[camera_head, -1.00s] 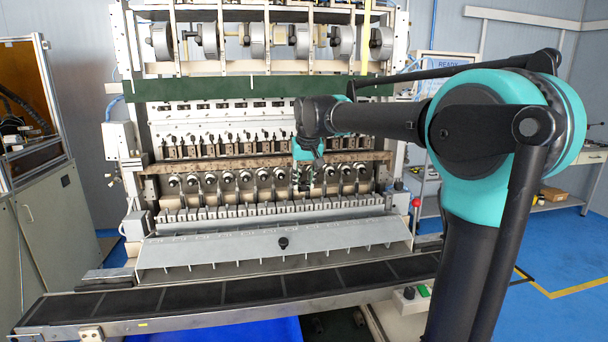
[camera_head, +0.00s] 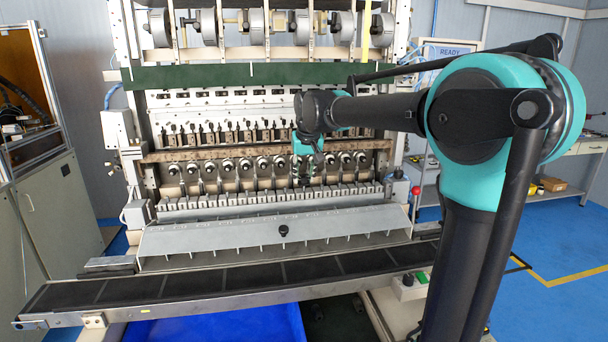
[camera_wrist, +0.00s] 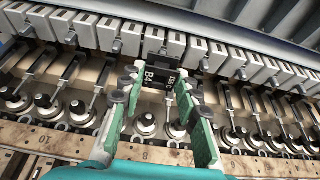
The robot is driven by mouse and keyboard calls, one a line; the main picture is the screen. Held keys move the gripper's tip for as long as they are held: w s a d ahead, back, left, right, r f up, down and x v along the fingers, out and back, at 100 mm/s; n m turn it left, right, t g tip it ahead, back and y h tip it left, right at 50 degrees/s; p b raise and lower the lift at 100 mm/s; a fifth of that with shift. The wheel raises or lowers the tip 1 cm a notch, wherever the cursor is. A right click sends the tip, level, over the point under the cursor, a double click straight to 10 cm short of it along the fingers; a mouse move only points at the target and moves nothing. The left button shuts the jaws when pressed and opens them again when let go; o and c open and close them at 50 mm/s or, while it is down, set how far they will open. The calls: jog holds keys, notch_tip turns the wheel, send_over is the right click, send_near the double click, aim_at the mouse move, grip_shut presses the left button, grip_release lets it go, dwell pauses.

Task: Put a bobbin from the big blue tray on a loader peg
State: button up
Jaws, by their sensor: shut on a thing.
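My gripper (camera_wrist: 161,84) has green fingers closed on a black bobbin (camera_wrist: 158,69) with white lettering that seems to read B4. The bobbin sits between the fingertips, close to the row of grey blocks. In the head view my gripper (camera_head: 305,175) is in front of the machine, right of centre, and the bobbin is too small to make out. A row of round peg-like ends (camera_head: 244,164) runs across the machine. In the wrist view several (camera_wrist: 146,124) show between and beside the fingers. The big blue tray (camera_head: 215,326) shows only partly, below the conveyor.
A row of grey blocks (camera_wrist: 85,29) lies close beyond the fingertips. A numbered tan rail (camera_wrist: 80,143) runs behind the pegs. A sloped grey cover (camera_head: 220,235) and a dark conveyor (camera_head: 190,288) lie in front of the machine. Upper spools (camera_head: 209,27) hang above.

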jog(key=shift+f, duration=0.25)
jog(key=shift+f, duration=0.3)
jog(key=shift+f, duration=0.35)
jog(key=o, duration=0.8)
jog(key=shift+o, duration=0.2)
jog(key=shift+r, duration=0.1)
jog(key=a+v, duration=0.1)
jog(key=v, duration=1)
jog(key=shift+s+d+r, duration=0.2)
jog(key=shift+d+r, duration=0.1)
jog(key=shift+d, duration=0.2)
